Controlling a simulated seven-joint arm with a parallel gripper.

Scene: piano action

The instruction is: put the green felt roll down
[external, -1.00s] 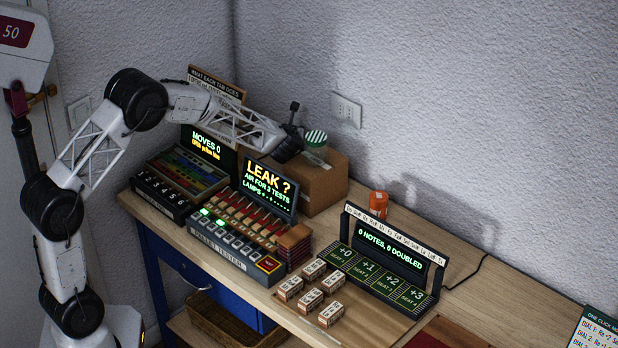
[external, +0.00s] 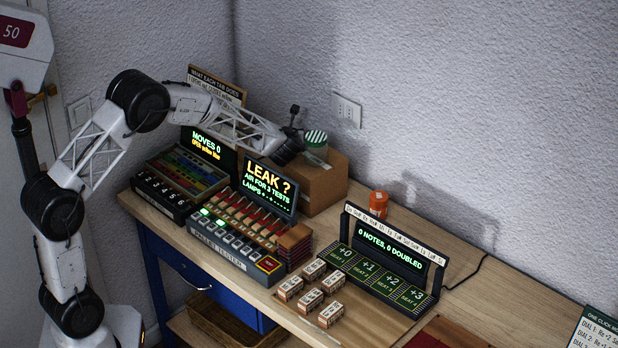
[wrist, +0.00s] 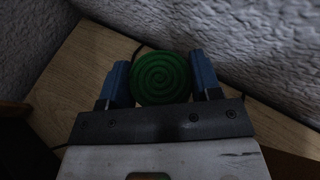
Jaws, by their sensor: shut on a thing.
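The green felt roll (wrist: 160,78) shows its spiral end in the wrist view, upper middle. My gripper (wrist: 160,63) has its two blue fingers on either side of the roll and is shut on it. In the external view my gripper (external: 290,148) is at the far end of the bench, beside the cardboard box and the striped-lidded jar. The roll cannot be made out there, hidden by the gripper. I cannot tell whether the roll touches a surface beneath it.
A cardboard box (external: 322,185) with a green-and-white-lidded jar (external: 316,141) stands close to my gripper. The leak display (external: 270,188) and pallet tester (external: 236,245) are in front. An orange container (external: 378,204) stands to the right. The rough wall (external: 480,110) is close behind.

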